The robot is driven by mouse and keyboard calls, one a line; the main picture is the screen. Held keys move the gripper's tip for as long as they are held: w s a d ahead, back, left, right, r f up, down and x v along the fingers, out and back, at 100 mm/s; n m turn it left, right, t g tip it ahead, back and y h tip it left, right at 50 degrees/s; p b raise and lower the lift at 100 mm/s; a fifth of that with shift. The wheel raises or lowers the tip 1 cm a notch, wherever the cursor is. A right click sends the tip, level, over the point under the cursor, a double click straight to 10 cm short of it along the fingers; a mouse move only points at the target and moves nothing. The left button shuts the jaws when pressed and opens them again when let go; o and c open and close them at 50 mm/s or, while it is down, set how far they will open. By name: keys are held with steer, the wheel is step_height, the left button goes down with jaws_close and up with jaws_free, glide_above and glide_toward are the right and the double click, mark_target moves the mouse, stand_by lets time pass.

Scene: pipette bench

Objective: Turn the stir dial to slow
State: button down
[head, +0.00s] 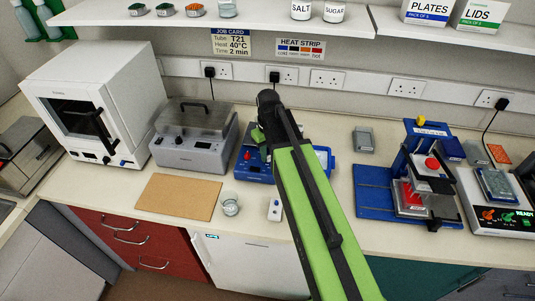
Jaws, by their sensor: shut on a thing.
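My gripper (259,137) is at the far end of my green and black arm, over the blue device (252,172) at the middle of the bench. The arm hides most of the gripper and part of this device. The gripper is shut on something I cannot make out. A red knob (247,155) shows on the blue device, just left of the arm. At the far right, a white unit (466,200) has a black panel (503,218) with orange and green markings and a READY display. I cannot tell which control is the stir dial.
Left of my arm stand a grey lidded device (193,155), a white oven (125,95), a brown board (178,197) and a glass beaker (230,205). A small white item (274,211) lies near the front edge. A blue press (408,195) stands right. A shelf (395,28) overhangs the back.

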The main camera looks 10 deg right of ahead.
steer(key=m, duration=0.4)
steer(key=shift+m, duration=1.9)
steer(key=c, duration=1.2)
jaws_free()
step_height(320, 180, up, 18)
steer(key=p, duration=1.7)
steer(key=shift+f, duration=0.25)
